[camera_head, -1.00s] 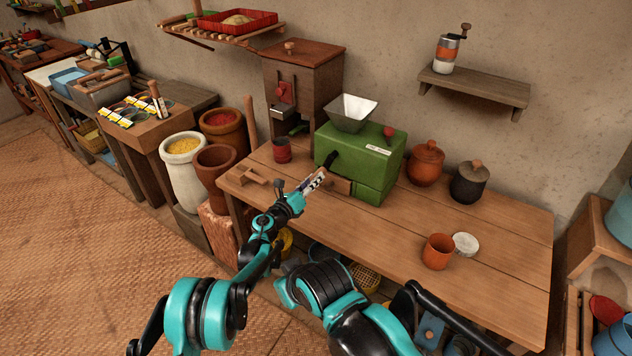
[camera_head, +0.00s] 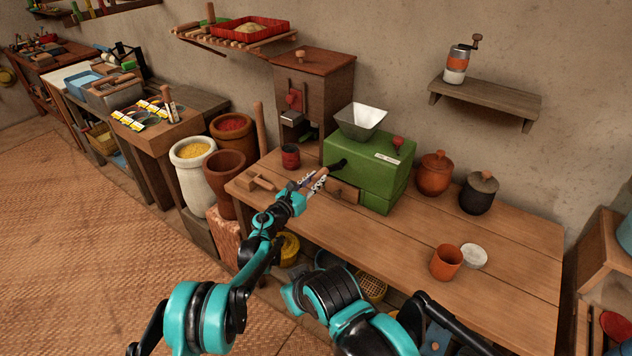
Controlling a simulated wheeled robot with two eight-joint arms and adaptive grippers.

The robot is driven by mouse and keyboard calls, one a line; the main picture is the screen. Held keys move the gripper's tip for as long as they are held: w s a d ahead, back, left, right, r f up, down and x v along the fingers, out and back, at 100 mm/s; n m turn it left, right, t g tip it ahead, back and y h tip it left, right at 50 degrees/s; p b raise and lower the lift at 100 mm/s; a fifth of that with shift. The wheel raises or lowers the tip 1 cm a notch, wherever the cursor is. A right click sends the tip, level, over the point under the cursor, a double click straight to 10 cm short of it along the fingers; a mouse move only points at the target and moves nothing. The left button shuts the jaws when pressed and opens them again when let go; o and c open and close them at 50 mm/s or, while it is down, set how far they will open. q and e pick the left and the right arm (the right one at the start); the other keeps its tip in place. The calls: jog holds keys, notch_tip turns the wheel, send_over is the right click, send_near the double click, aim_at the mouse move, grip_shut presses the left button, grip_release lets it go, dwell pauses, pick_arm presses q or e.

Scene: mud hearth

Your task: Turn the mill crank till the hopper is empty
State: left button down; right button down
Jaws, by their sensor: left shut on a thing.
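The green mill (camera_head: 375,168) stands on the wooden table, with a pale metal hopper (camera_head: 361,121) on top. A wooden drawer front (camera_head: 343,191) shows low on the mill. My right gripper is not in view.
An orange cup (camera_head: 446,263) sits nearer the front.

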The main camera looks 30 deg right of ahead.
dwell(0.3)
pick_arm(q)
jog(key=c, duration=1.3)
grip_release()
jog(key=shift+a, duration=0.1)
jog(key=v, duration=1.2)
